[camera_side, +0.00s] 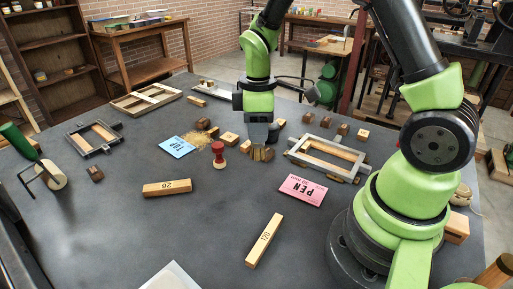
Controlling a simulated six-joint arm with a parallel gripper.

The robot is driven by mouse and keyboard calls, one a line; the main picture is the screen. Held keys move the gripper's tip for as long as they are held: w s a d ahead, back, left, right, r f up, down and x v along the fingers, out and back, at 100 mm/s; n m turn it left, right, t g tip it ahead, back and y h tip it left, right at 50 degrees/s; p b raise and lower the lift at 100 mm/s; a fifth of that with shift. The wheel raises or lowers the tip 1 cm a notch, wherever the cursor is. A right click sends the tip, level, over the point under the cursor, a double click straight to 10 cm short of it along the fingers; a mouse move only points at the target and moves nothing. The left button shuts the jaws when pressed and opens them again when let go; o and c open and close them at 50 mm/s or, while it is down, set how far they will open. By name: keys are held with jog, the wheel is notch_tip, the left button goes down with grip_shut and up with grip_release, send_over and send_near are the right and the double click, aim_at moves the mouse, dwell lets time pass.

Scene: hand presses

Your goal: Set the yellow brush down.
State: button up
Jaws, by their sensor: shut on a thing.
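My gripper (262,131) points down over the middle of the dark table (215,225). It is shut on the yellow brush (263,154), whose tan bristle end shows just below the jaws. The upper part of the brush is hidden by the gripper. The bristles look at or very near the table top; I cannot tell whether they touch it.
A red stamp (218,155) stands just left of the brush. A blue card (177,146), a pink card (302,190), wooden bars (167,188) and a metal-edged frame (327,157) lie around. Small wooden blocks sit nearby. The front-left table is clear.

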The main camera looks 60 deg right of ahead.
jog(key=s+a+r+m, duration=0.1)
jog(key=a+r+m, duration=0.3)
jog(key=m, duration=0.3)
jog(key=shift+r, duration=0.3)
jog(key=shift+s, duration=0.1)
jog(key=w+a+f+n, duration=0.3)
jog(key=w+a+n, duration=0.3)
jog(key=w+n, duration=0.3)
notch_tip(320, 180, down, 10)
jog(key=shift+w+r, duration=0.1)
jog(key=shift+f, duration=0.25)
jog(key=o, duration=1)
jog(key=shift+c, duration=0.2)
jog(key=shift+r, duration=0.15)
